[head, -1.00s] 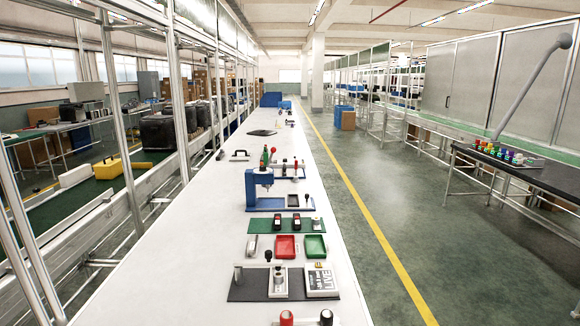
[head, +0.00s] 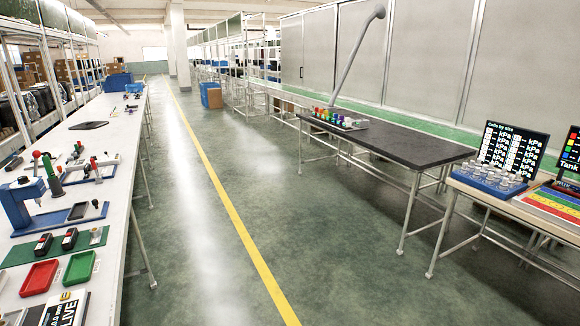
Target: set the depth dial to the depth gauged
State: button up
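I cannot pick out a depth dial or a depth gauge for certain in the head view. A blue press-like stand (head: 22,205) with a blue base is on the white bench at the left. Small fittings with dark and red knobs stand near it, too small to read. My gripper is not in view.
The long white bench (head: 105,150) holds a red tray (head: 40,278) and a green tray (head: 79,266). A black-topped table (head: 400,143) with a slanted grey pole (head: 355,55) stands right. A kPa sign (head: 515,148) stands far right. The green floor between is clear.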

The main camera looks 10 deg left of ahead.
aim_at(22, 180)
jog(key=i+l, duration=0.2)
jog(key=i, duration=0.2)
jog(key=i+l, duration=0.2)
jog(key=i, duration=0.2)
jog(key=i+j+u, duration=0.1)
jog(key=i+u, duration=0.6)
jog(key=i+l+u, duration=0.1)
jog(key=i+u, duration=0.25)
jog(key=i+l+u, duration=0.1)
jog(key=i+u, duration=0.3)
jog(key=i, duration=1.15)
jog(key=i+u, duration=0.6)
jog(key=u, duration=0.15)
jog(key=i+l+u, duration=0.1)
jog(key=i+u, duration=0.15)
jog(key=u, duration=0.15)
jog(key=i+j+u, duration=0.1)
jog(key=i+u, duration=0.2)
jog(key=u, duration=0.2)
jog(key=i+u, duration=0.3)
jog(key=u, duration=0.2)
